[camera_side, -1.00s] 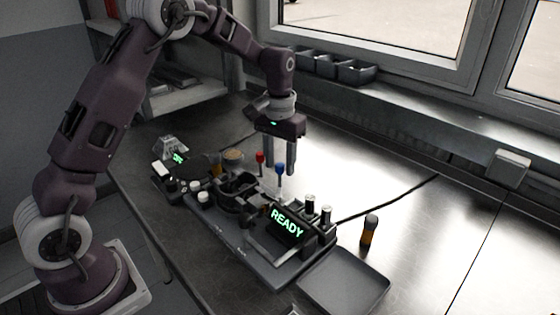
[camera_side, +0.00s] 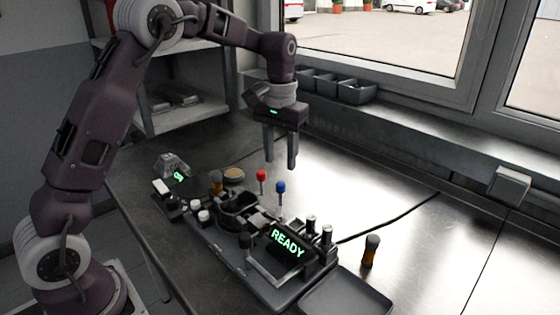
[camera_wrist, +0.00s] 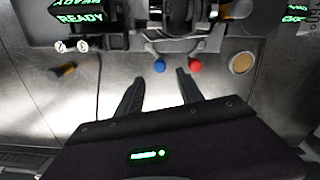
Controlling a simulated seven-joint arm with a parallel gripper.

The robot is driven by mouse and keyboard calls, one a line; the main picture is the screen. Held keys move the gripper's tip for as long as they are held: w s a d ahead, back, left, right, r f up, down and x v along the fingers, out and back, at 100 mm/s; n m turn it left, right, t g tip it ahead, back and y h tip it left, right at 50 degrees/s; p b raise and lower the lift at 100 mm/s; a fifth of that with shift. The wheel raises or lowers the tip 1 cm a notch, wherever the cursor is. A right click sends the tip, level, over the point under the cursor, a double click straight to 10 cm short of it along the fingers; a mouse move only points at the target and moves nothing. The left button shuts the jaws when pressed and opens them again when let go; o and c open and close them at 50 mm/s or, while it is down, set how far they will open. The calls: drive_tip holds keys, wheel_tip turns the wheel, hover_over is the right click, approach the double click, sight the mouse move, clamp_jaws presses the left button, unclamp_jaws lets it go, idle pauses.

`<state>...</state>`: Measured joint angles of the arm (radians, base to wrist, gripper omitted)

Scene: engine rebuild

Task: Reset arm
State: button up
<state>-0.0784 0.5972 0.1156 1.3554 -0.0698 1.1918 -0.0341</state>
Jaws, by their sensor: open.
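My gripper (camera_side: 280,164) hangs pointing down above the work fixture, its two fingers apart with nothing between them. In the wrist view my gripper (camera_wrist: 160,82) also shows its fingers spread and empty. Below it stand a red-topped tool (camera_side: 261,176) and a blue-topped tool (camera_side: 280,188), both upright. In the wrist view the blue top (camera_wrist: 159,66) and red top (camera_wrist: 195,65) lie just beyond the fingertips. The fixture (camera_side: 230,250) carries dark engine parts and a display (camera_side: 288,243) reading READY in green.
A bottle-like item with an orange-brown body (camera_side: 370,252) stands right of the fixture. An empty grey tray (camera_side: 345,292) lies at the front. Dark bins (camera_side: 355,91) line the window sill.

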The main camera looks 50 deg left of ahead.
drive_tip(key=s+d+r+m+t, duration=0.1)
drive_tip(key=s+d+r+t, duration=0.25)
drive_tip(key=s+r, duration=0.9)
drive_tip(key=s+d+f+t, duration=0.1)
drive_tip(key=s+f, duration=0.1)
drive_tip(key=s, duration=0.7)
drive_tip(key=s+d+f+m+t, duration=0.1)
drive_tip(key=s+d+f, duration=0.1)
drive_tip(key=s, duration=0.7)
drive_tip(key=shift+f+m, duration=0.3)
drive_tip(key=shift+f, duration=0.1)
